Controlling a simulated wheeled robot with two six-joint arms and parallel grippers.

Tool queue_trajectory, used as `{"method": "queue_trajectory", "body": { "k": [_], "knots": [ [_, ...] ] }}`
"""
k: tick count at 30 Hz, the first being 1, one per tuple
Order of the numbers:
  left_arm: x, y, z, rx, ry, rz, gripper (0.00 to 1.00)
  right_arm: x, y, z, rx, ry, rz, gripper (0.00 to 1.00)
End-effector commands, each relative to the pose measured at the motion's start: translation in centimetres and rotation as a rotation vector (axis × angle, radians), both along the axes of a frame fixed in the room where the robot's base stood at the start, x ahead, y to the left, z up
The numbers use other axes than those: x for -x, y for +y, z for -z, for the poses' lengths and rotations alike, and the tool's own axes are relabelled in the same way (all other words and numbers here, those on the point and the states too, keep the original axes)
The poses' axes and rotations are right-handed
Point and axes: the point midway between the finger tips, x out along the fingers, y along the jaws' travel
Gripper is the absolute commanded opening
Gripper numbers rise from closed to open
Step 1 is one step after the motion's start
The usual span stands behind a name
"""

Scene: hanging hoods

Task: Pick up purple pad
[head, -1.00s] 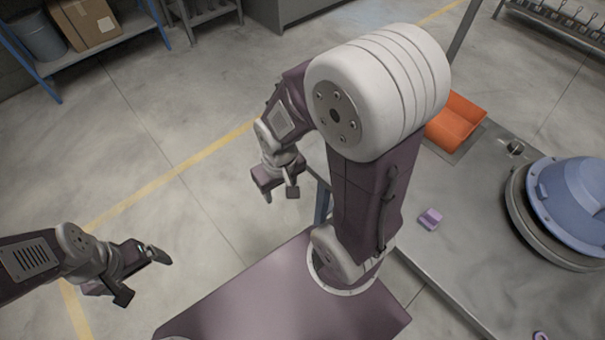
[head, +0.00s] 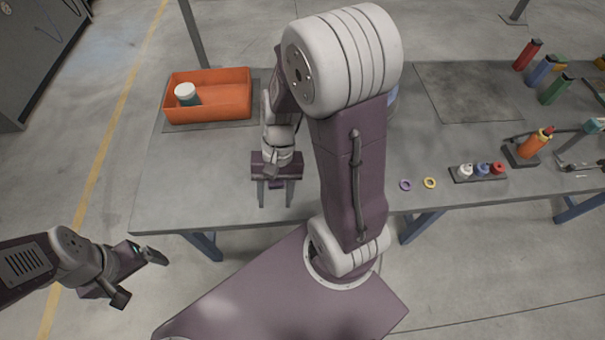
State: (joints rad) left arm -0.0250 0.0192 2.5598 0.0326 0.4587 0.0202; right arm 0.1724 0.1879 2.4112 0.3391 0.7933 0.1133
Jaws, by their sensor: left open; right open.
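The purple pad is not clearly visible in the head view; my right arm and gripper cover part of the table where it may lie. My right gripper (head: 276,197) is over the near part of the grey table (head: 200,185), fingers pointing down and spread apart. My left gripper (head: 138,278) is open and empty, out over the floor left of the table.
An orange bin (head: 236,101) with a white-lidded container (head: 186,94) stands at the back left. A purple ring (head: 405,185) and a yellow ring (head: 430,183) lie right of my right arm. Several bottles and a small rack (head: 478,174) stand further right.

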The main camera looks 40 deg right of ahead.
Motion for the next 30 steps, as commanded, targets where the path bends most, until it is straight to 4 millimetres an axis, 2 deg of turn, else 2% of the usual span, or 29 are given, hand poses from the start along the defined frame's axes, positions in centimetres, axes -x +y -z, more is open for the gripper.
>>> {"method": "queue_trajectory", "body": {
  "k": [1,6,11,14,18,21,24,26,30],
  "knots": [
    [0.0,0.0,0.6,0.0,0.0,0.0,0.9,-0.1,0.0,0.6,-0.043,0.048,0.089,0.49],
    [0.0,0.0,1.7,0.0,0.0,0.0,0.9,-1.2,0.1,1.3,-0.211,0.187,0.382,0.49],
    [0.0,0.0,2.8,0.0,0.0,0.0,0.9,-3.3,-1.3,2.0,-0.393,0.287,0.667,0.49],
    [0.0,0.0,3.7,0.0,0.0,0.0,0.9,-4.8,-3.3,2.9,-0.529,0.334,0.863,0.49],
    [0.0,0.0,5.1,0.0,0.0,0.0,0.9,-6.4,-7.9,4.6,-0.73,0.365,1.142,0.49],
    [0.0,0.0,5.7,0.0,0.0,0.0,0.9,-6.6,-11.1,5.7,-0.847,0.364,1.295,0.49],
    [0.0,0.0,5.8,0.0,0.0,0.0,0.9,-6.6,-12.6,6.0,-0.903,0.359,1.363,0.49],
    [0.0,0.0,5.8,0.0,0.0,0.0,0.9,-6.6,-12.9,6.0,-0.913,0.356,1.375,0.49],
    [0.0,0.0,5.8,0.0,0.0,0.0,0.9,-7.1,-12.0,6.3,-0.911,0.36,1.373,0.49]
  ]
}}
